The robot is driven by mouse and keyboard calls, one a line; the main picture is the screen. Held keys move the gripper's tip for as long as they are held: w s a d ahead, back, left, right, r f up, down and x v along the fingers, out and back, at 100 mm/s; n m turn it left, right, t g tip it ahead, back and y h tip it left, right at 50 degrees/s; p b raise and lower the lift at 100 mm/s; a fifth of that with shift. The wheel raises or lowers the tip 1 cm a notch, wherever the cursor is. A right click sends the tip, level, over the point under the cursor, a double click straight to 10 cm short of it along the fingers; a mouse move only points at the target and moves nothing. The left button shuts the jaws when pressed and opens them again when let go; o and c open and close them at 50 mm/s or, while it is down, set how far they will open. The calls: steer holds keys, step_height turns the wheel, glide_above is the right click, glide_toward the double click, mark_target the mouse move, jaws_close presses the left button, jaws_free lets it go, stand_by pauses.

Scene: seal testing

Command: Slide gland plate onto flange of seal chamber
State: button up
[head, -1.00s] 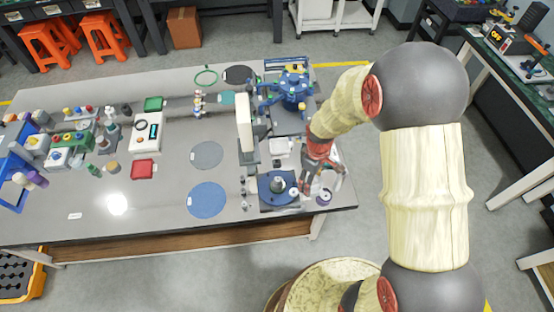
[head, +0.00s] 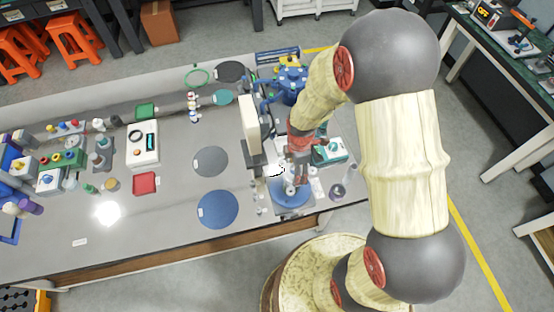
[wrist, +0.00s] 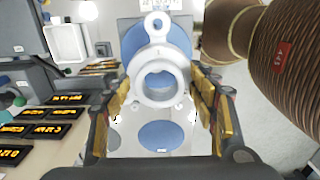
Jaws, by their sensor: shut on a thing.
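My gripper (head: 291,180) is over the blue round fixture (head: 297,203) at the table's near right end. In the wrist view, my gripper's yellow-padded fingers (wrist: 160,98) are around a pale grey ring-shaped part with a lug at its top, apparently the gland plate (wrist: 160,54). Blue shows through and behind its opening. The blue disc behind it (wrist: 138,36) looks like part of the fixture. The seal chamber's flange is not clearly distinguishable. I cannot tell whether the plate touches it or is seated on it.
A tall pale block on a stand (head: 249,125) stands close left of my arm. A blue machine (head: 290,82) is behind, and a teal-and-white box (head: 330,151) is right of the gripper. A blue round mat (head: 217,209) lies left.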

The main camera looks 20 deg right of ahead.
steer(key=shift+w+a+f, duration=0.15)
steer(key=shift+w+a, duration=0.4)
steer(key=shift+s+d+f+b, duration=0.15)
steer(key=shift+f+b, duration=0.8)
steer(key=shift+f, duration=0.2)
steer(key=shift+f+b, duration=0.6)
steer(key=shift+f, duration=0.25)
steer(key=shift+f, duration=0.1)
steer(key=shift+f+b, duration=0.95)
steer(key=shift+f, duration=0.45)
steer(key=shift+f, duration=0.15)
steer(key=shift+f+b, duration=0.6)
steer(key=shift+f, duration=0.15)
steer(key=shift+f, duration=0.1)
